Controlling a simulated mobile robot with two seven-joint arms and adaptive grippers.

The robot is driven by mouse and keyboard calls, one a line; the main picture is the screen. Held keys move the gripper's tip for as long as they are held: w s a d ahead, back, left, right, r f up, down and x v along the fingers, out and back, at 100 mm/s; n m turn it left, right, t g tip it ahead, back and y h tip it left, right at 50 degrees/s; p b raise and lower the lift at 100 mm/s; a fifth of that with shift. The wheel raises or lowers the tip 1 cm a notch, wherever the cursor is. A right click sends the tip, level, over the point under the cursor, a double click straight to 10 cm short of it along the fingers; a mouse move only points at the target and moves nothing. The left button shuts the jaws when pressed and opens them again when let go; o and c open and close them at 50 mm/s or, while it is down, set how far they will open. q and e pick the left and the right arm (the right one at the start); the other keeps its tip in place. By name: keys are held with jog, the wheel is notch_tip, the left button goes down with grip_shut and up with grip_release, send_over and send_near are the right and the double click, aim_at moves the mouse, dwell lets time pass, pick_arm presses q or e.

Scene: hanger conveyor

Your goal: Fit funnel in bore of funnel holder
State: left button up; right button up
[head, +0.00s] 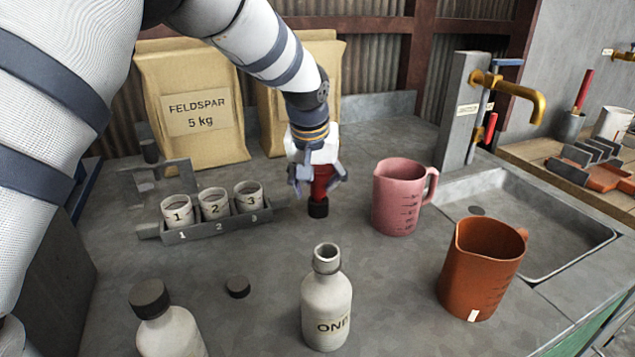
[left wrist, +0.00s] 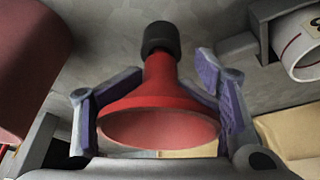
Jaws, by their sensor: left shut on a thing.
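The red funnel (head: 321,184) is held by my left gripper (head: 318,187) above the grey counter, behind the bottle and left of the pink jug. Its black lower end (head: 318,209) points down; whether it touches the counter I cannot tell. In the left wrist view the purple-padded fingers sit on both sides of the funnel's wide mouth (left wrist: 160,128), with its black end (left wrist: 158,38) pointing away. A grey bracket stand (head: 165,168), which looks like the funnel holder, stands left, behind the cups; its bore is not clear. My right gripper is not in view.
Numbered cups in a grey rack (head: 225,228) stand between the stand and the funnel. A bottle marked ONE (head: 327,305), a loose black cap (head: 238,287) and a capped bottle (head: 165,325) are in front. Pink (head: 398,205) and orange (head: 478,275) jugs stand right, near the sink.

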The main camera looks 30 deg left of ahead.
pick_arm(q)
jog(key=shift+f, duration=0.6)
jog(key=o, duration=1.3)
jog(key=o, duration=0.6)
jog(key=shift+c, duration=0.2)
jog(key=shift+r, duration=0.1)
jog(key=v, duration=1.2)
